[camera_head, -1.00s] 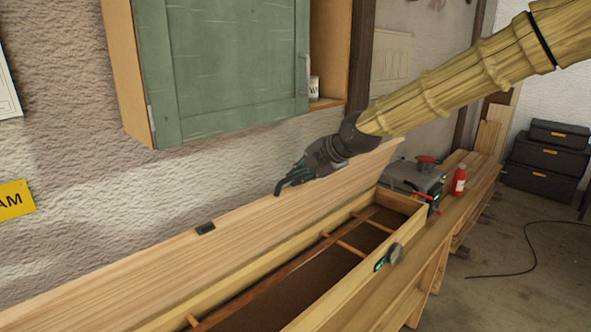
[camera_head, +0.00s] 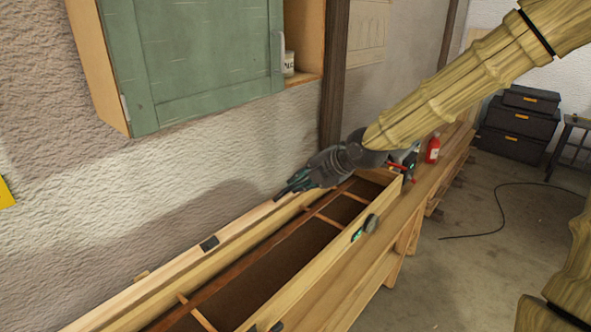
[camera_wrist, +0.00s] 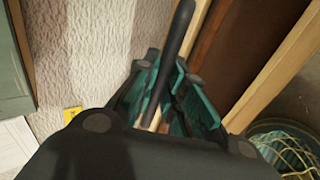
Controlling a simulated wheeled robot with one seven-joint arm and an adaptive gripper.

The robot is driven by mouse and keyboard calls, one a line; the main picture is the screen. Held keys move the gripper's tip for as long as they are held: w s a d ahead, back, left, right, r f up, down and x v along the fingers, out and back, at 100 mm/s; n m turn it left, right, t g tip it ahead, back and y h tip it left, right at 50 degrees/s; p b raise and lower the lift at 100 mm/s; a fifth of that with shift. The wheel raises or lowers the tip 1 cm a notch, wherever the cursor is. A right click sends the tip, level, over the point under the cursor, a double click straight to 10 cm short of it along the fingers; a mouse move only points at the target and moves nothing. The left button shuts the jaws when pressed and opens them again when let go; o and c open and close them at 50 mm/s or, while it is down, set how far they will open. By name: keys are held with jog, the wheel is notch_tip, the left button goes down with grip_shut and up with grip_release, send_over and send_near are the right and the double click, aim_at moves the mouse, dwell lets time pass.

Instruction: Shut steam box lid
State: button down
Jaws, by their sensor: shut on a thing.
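The steam box (camera_head: 301,287) is a long pale wooden trough along the wall, its dark inside and cross rails in plain sight. Its lid (camera_head: 173,267) is raised at the wall side and shows as a narrow pale strip with a black fitting (camera_head: 209,243) on its edge. My gripper (camera_head: 281,195) is at the lid's far part and is shut on it. In the wrist view, the teal fingers (camera_wrist: 165,100) close around a dark bar (camera_wrist: 178,35) and pale wood. I cannot tell whether the bar is a handle on the lid. The fingers hide the contact.
A green cabinet (camera_head: 190,60) hangs on the wall above the box. A red bottle (camera_head: 433,151) stands at the bench's far end. Black cases (camera_head: 517,123) and a cable (camera_head: 500,205) are on the floor at right.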

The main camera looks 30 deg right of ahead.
jog(key=s+d+f+b, duration=0.2)
jog(key=s+f+b, duration=0.3)
jog(key=f, duration=0.7)
jog(key=s+d+f+b, duration=0.2)
jog(key=s+f+b, duration=0.4)
jog(key=f, duration=0.6)
jog(key=shift+s+f+b, duration=0.15)
jog(key=shift+s+b, duration=0.05)
jog(key=shift+b, duration=0.75)
jog(key=c, duration=1.2)
grip_release()
jog(key=p+v, duration=0.8)
jog(key=v, duration=0.1)
jog(key=shift+d+p, duration=0.1)
jog(key=shift+p, duration=0.2)
